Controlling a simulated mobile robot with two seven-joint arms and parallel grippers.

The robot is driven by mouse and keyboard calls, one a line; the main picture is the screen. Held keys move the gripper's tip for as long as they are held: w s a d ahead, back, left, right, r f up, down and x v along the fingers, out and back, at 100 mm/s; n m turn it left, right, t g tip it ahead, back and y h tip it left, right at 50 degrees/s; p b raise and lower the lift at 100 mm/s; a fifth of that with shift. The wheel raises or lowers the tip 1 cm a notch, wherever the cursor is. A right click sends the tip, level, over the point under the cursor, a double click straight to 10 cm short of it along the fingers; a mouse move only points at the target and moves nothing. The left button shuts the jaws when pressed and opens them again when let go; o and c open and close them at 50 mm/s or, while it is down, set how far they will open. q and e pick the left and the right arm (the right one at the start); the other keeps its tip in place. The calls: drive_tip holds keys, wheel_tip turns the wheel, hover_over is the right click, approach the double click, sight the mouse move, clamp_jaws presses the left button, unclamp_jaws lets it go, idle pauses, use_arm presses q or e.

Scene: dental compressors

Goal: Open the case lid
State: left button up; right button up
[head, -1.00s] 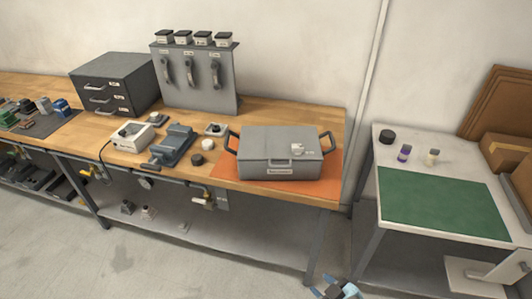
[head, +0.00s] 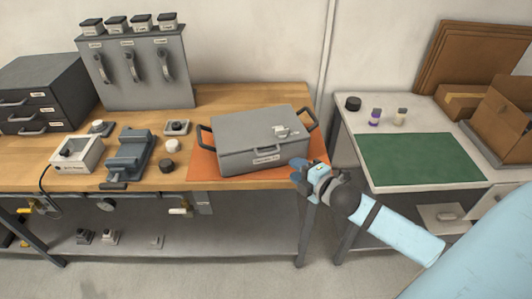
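The grey case (head: 262,140) sits on an orange mat (head: 203,166) at the right end of the wooden bench. Its lid (head: 250,123) is down, with a small light latch or knob piece (head: 287,131) on top. A front handle (head: 267,152) and a label are on the front face, and dark handles stand at both sides. My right gripper (head: 296,170) is just off the case's front right corner, near the mat's edge. Its fingers look apart, with nothing between them. I cannot tell whether it touches the case. My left gripper is not in view.
A blue-grey vise (head: 128,155), a white box (head: 77,154) and small round parts stand left of the case. A tool panel (head: 150,75) and drawer unit (head: 42,92) are behind. A side table with a green mat (head: 420,158) stands right, across a gap.

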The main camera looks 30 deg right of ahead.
sight(271, 154)
drive_tip(key=p+x, duration=0.1)
drive_tip(key=x, duration=1.1)
drive_tip(key=shift+f, duration=0.1)
clamp_jaws()
